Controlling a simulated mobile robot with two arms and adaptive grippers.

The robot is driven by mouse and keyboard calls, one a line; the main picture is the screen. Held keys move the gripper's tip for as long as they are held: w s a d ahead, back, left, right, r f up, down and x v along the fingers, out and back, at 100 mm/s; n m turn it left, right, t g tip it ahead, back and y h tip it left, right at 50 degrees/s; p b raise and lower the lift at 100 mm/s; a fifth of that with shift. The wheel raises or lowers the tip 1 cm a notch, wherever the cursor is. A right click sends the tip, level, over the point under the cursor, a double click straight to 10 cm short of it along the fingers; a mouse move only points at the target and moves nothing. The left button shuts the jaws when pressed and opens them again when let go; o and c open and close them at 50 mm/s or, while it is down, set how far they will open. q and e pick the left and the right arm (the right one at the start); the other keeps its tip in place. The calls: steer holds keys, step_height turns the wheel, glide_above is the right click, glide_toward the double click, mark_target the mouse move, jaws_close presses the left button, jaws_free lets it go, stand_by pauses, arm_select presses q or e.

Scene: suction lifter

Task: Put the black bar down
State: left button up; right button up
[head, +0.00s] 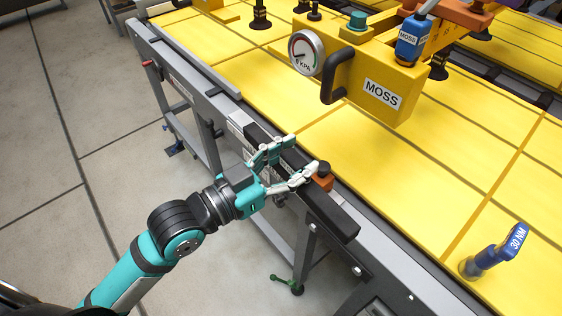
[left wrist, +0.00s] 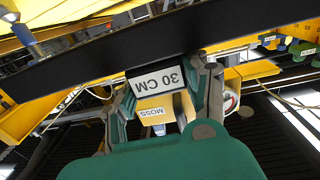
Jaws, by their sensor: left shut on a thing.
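The black bar (head: 335,217) is long and straight. In the head view it lies along the near edge of the yellow-topped table (head: 440,165), parallel to that edge. My left gripper (head: 304,158) is shut on it near its middle, and the fingers hide part of it. In the left wrist view the bar (left wrist: 75,72) crosses the upper part, with a white "30 CM" label (left wrist: 156,78) between the fingers of the left gripper (left wrist: 165,85). I cannot tell whether the bar touches the table rail or is held just above it. My right gripper is not in view.
A yellow lifter box (head: 375,75) marked MOSS, with a gauge (head: 306,52) and black handle, hangs over the table. A blue "30 NM" tool (head: 495,250) stands at the right. An orange block with a dark knob (head: 322,177) is close to the fingers.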

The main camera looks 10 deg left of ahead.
mark_target(299, 166)
arm_select(q)
steer(key=w+d+f+m+g+h, duration=0.3)
steer(key=w+f+m+g+h, duration=0.1)
steer(key=g, duration=0.1)
steer(key=shift+d+f, duration=0.35)
steer(key=shift+r+m+g+h, duration=0.1)
steer(key=shift+m+g+h, duration=0.2)
steer(key=shift+m+g, duration=0.3)
steer(key=a+m+g, duration=0.1)
steer(key=g, duration=0.1)
steer(key=a+m+g+h, duration=0.1)
steer(key=g, duration=0.1)
steer(key=s+a+m+g, duration=0.1)
steer(key=g, duration=0.1)
steer(key=shift+m+h, duration=0.3)
steer(key=shift+m, duration=0.1)
